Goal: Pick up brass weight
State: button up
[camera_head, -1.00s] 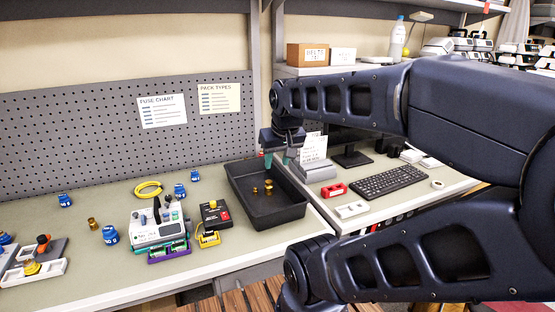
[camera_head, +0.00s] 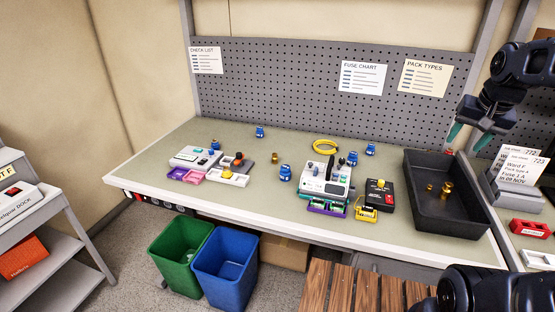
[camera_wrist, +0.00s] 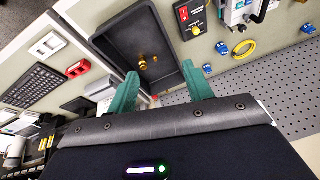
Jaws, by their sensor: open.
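Brass weights (camera_head: 446,187) of differing sizes stand close together inside the black tray (camera_head: 465,226) at the right of the bench. They also show in the wrist view (camera_wrist: 142,63), inside the tray (camera_wrist: 115,32) beyond my fingertips. Another small brass-coloured piece (camera_head: 275,158) stands on the bench mat, left of the middle. My gripper (camera_head: 471,138) has teal fingers, apart and empty. It is raised near the tray's back right corner, clear of the weights. In the wrist view my gripper (camera_wrist: 160,70) shows a wide gap between its fingers.
A pump (camera_head: 325,184), a black box with a yellow knob (camera_head: 379,195) and a yellow cable coil (camera_head: 326,147) are left of the tray. Several blue pieces (camera_head: 286,173) stand on the mat. A pegboard (camera_head: 300,80) rises behind. Green and blue bins (camera_head: 225,262) stand below.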

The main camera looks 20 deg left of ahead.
jog(key=w+a+r+m+g+y, duration=0.1)
jog(key=w+a+m, duration=0.2)
jog(key=w+a, duration=0.4)
jog(key=w+a+r+m+g, duration=0.15)
jog(key=w+a, duration=0.25)
jog(key=w, duration=0.5)
jog(key=w+a+f+m, duration=0.2)
jog(key=w+a, duration=0.3)
jog(key=a, duration=0.2)
jog(key=w+a+f+m, duration=0.3)
jog(key=w+a, duration=0.2)
jog(key=a, duration=0.3)
jog(key=m+g+h, duration=0.2)
jog(key=m, duration=0.5)
send_near(275, 154)
jog(key=shift+d+f+t, duration=0.1)
jog(key=shift+d+t, duration=0.15)
jog(key=shift+a+f, duration=0.2)
jog(key=shift+f, duration=0.3)
jog(key=f, duration=1)
jog(key=shift+s, duration=0.2)
jog(key=shift+c, duration=0.2)
